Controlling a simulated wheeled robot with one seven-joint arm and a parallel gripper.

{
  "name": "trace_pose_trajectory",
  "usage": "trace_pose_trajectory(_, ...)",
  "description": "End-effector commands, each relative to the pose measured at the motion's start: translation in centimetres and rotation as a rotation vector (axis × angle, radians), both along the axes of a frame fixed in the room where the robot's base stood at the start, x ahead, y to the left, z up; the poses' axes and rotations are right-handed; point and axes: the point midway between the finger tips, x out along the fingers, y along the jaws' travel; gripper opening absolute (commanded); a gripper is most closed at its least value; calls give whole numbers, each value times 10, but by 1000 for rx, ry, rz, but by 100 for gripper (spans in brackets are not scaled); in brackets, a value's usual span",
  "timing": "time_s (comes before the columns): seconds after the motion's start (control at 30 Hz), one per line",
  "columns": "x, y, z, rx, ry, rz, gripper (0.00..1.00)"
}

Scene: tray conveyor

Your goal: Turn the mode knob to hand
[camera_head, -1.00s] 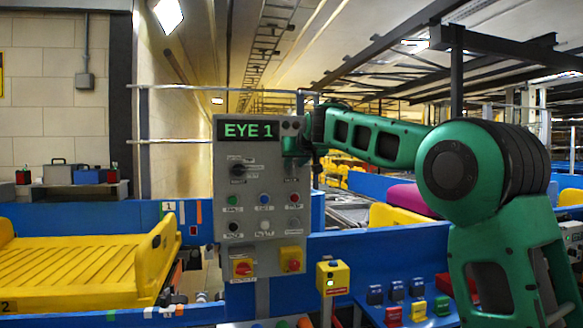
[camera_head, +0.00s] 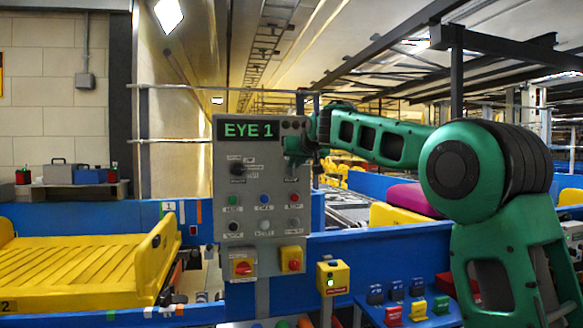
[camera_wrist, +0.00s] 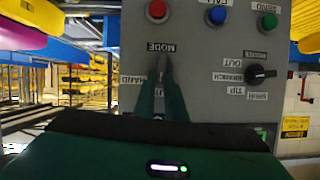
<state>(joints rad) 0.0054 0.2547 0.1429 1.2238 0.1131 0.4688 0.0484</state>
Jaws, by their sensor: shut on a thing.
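The grey control panel (camera_head: 264,205) stands upright at the middle of the head view, with a green "EYE 1" display on top. In the wrist view, which shows the panel upside down, the mode knob (camera_wrist: 161,65) sits beside the "MODE" label (camera_wrist: 161,47). The "HAND" label (camera_wrist: 131,80) is to its left in that picture. My gripper (camera_wrist: 162,80) is shut on the mode knob, one finger on each side. The fingers hide much of the knob and part of another label. In the head view my gripper (camera_head: 297,150) covers the knob.
A second black knob (camera_wrist: 258,74) with several labels is beside the mode knob. Red (camera_wrist: 157,10), blue (camera_wrist: 217,15) and green (camera_wrist: 268,21) buttons are close by. A yellow tray (camera_head: 75,270) is at left.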

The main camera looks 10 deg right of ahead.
Motion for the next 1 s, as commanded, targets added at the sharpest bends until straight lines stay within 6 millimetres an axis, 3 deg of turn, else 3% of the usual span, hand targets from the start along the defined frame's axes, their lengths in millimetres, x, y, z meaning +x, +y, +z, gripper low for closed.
trace_pose_trajectory(1.0,0,-22,-13,840,2,-2,0)
